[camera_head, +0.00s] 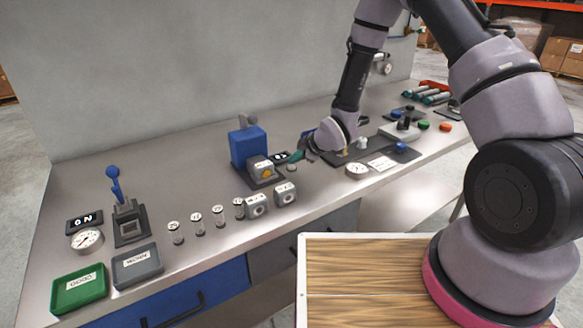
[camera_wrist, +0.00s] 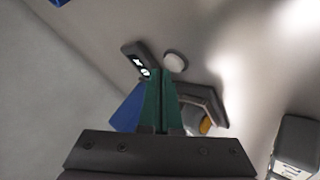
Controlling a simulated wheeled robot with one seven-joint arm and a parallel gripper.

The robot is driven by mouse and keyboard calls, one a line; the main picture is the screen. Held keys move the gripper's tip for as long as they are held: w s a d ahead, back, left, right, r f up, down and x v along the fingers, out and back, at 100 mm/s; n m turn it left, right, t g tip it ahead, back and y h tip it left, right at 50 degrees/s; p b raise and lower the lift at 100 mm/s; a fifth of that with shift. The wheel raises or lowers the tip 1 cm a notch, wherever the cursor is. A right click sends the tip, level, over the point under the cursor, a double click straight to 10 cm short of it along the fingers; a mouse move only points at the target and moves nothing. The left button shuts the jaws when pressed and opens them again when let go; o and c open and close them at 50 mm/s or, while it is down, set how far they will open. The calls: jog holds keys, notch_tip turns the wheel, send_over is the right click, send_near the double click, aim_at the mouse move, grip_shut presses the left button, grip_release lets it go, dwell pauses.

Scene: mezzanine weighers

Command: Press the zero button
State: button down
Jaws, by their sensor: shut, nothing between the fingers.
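My gripper (camera_head: 297,156) is over the bench, beside the blue machine, with its green fingers pointing down to the left. In the wrist view its fingers (camera_wrist: 163,75) are together, with nothing between them. A small round pale button-like disc (camera_head: 291,167) sits just below the fingertips in the head view. In the wrist view this disc (camera_wrist: 175,62) shows just beyond the tips. I cannot tell whether they touch, and no zero label is readable. A small black display (camera_head: 279,157) lies beside it; this display (camera_wrist: 138,62) also shows in the wrist view, left of the fingertips.
The blue machine (camera_head: 248,147) stands left of my gripper, with a grey block with a yellow part (camera_head: 262,168) on its dark base. Grey dial boxes (camera_head: 285,193) and small cylinders (camera_head: 197,221) stand in front. A white dial (camera_head: 357,169) lies to the right.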

aim_at(295, 167)
jog(key=shift+r, duration=0.25)
jog(key=shift+r, duration=2.55)
jog(key=shift+w+r, duration=0.1)
jog(key=s+d+r+m+t+h, duration=0.1)
jog(key=s+d+r+m+h, duration=0.15)
jog(key=d+r+m, duration=0.6)
jog(key=s+d+r+m+h, duration=0.2)
jog(key=d+r+m+h, duration=0.1)
jog(key=d+r, duration=1.05)
jog(key=s+d+r+m, duration=0.2)
jog(key=s+r+m, duration=0.3)
jog(key=s, duration=0.6)
jog(key=s+d+r+m, duration=0.2)
jog(key=s+r+m, duration=0.4)
jog(key=s+r, duration=0.3)
jog(key=shift+s+y, duration=0.45)
jog(key=shift+s, duration=0.6)
